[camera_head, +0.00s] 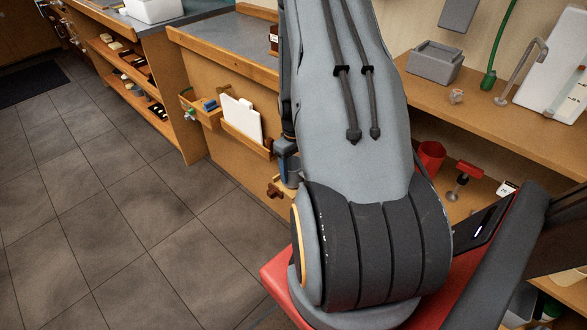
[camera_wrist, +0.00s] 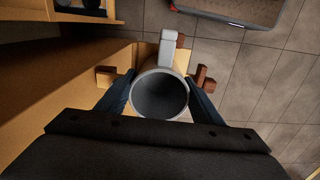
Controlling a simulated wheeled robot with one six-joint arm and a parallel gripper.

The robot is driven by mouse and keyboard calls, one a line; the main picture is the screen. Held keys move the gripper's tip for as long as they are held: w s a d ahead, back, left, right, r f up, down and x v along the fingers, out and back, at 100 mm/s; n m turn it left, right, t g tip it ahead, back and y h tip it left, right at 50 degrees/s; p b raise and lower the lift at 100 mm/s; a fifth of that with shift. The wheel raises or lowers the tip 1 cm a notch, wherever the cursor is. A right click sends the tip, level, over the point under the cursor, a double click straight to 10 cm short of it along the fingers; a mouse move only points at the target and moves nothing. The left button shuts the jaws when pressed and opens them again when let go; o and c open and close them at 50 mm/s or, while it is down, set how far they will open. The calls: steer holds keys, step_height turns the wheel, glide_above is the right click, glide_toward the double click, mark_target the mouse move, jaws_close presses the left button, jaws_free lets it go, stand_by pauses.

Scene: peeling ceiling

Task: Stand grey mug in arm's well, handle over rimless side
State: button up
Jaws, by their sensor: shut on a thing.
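The grey mug (camera_wrist: 160,97) is upright in the wrist view, and I look down into its dark, empty inside. Its pale grey handle (camera_wrist: 168,48) points to the top of the picture. My gripper (camera_wrist: 160,104) is shut on the mug, with one dark blue finger on each side. Below the mug is the light wooden arm (camera_wrist: 147,52), with brown blocks to the left (camera_wrist: 105,76), right (camera_wrist: 204,79) and top. The mug hides the well, so I cannot tell whether its base touches the wood. In the head view my arm hides most of this; the wooden arm's brown end (camera_head: 273,191) shows.
A wooden counter side carries a rack with a white board (camera_head: 241,119) close by. A shelf at right holds a grey box (camera_head: 434,62), a red cup (camera_head: 431,156) and a red-topped clamp (camera_head: 462,176). The tiled floor (camera_head: 110,200) at left is clear.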

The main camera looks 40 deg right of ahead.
steer(key=shift+f, duration=0.3)
stand_by(0.5)
steer(key=o, duration=1.6)
steer(key=shift+r, duration=0.1)
step_height(320, 180, up, 6)
steer(key=shift+r+b, duration=0.1)
steer(key=shift+b, duration=0.5)
steer(key=shift+r, duration=0.7)
